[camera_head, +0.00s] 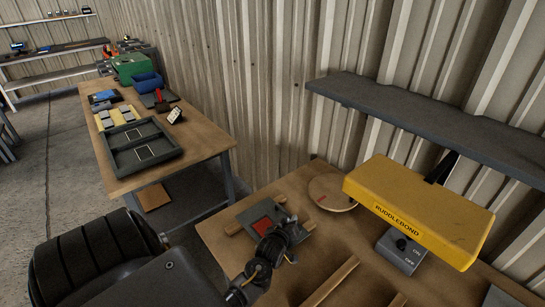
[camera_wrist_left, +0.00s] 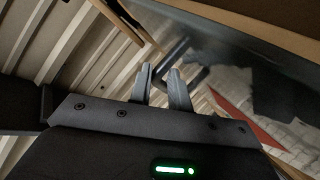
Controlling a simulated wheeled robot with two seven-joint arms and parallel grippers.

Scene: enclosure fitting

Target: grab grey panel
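The grey panel (camera_head: 249,214) with a red patch lies near the left end of the near wooden bench, beside wooden strips. My left gripper (camera_head: 285,222) is over its right part and hides some of it. In the left wrist view the panel (camera_wrist_left: 235,50) is a dark, shiny plate with a red corner patch. A dark bracket-like handle (camera_wrist_left: 178,50) rises from it at the tips of my left gripper (camera_wrist_left: 160,70). A narrow gap shows between the fingers; whether they press on the handle is unclear. My right gripper is not in view.
A yellow box (camera_head: 420,210) marked RUDDLEBOND overhangs the bench, beside a grey ON/OFF switch box (camera_head: 401,252). A round wooden disc (camera_head: 331,192) lies behind the panel. A dark shelf (camera_head: 420,115) juts from the wall. A second bench holds a grey tray (camera_head: 120,168).

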